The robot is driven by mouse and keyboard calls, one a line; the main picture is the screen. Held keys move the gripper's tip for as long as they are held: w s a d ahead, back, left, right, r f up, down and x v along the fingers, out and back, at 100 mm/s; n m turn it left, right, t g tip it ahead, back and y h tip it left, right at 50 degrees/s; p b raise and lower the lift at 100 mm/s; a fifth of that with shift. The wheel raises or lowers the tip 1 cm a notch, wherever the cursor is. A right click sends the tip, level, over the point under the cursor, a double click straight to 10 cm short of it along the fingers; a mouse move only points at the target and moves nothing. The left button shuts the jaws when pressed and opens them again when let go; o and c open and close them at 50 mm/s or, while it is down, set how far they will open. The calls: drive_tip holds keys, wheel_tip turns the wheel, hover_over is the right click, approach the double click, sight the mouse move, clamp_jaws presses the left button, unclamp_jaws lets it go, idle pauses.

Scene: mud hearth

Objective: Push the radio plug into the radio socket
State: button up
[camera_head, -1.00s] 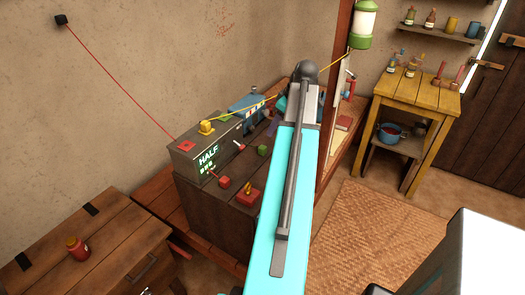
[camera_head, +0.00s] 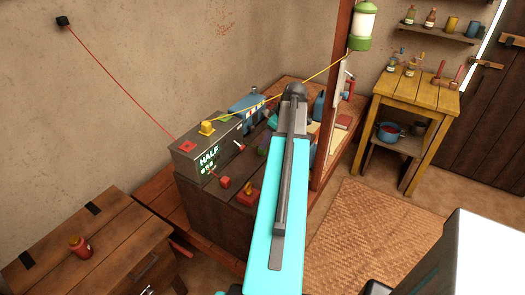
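A grey box (camera_head: 190,166) with a green "HALF" display stands on the dark wooden chest. A yellow plug (camera_head: 207,128) sits on its top, and a red square fitting (camera_head: 187,147) lies near its left end. A small red block (camera_head: 224,182) is in front of the box, with a thin red lead between them. A blue device (camera_head: 246,103) stands behind the box. No label shows which part is the radio plug or the radio socket. My teal arm reaches over the chest's right side. My gripper's fingers are hidden behind it, so their opening and contents cannot be seen.
A red cable runs from a black wall box (camera_head: 62,21) to the grey box. A yellow cable runs toward the green lantern (camera_head: 361,27). A wooden post (camera_head: 333,90) stands just right of my arm. Another red piece (camera_head: 246,196) lies on the chest's front edge.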

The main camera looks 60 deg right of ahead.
sight(262, 151)
drive_tip(key=shift+w+f, duration=0.1)
drive_tip(key=shift+w+a+f+p, duration=0.15)
drive_tip(key=shift+w+f+p, duration=0.1)
drive_tip(key=shift+f+p, duration=0.25)
drive_tip(key=shift+w+a+f+p, duration=0.15)
drive_tip(key=shift+w+f+p, duration=0.1)
drive_tip(key=shift+f+p, duration=0.2)
drive_tip(key=shift+p+x, duration=0.35)
drive_tip(key=shift+x, duration=1.05)
drive_tip(key=c, duration=1.1)
drive_tip(key=shift+r, duration=0.15)
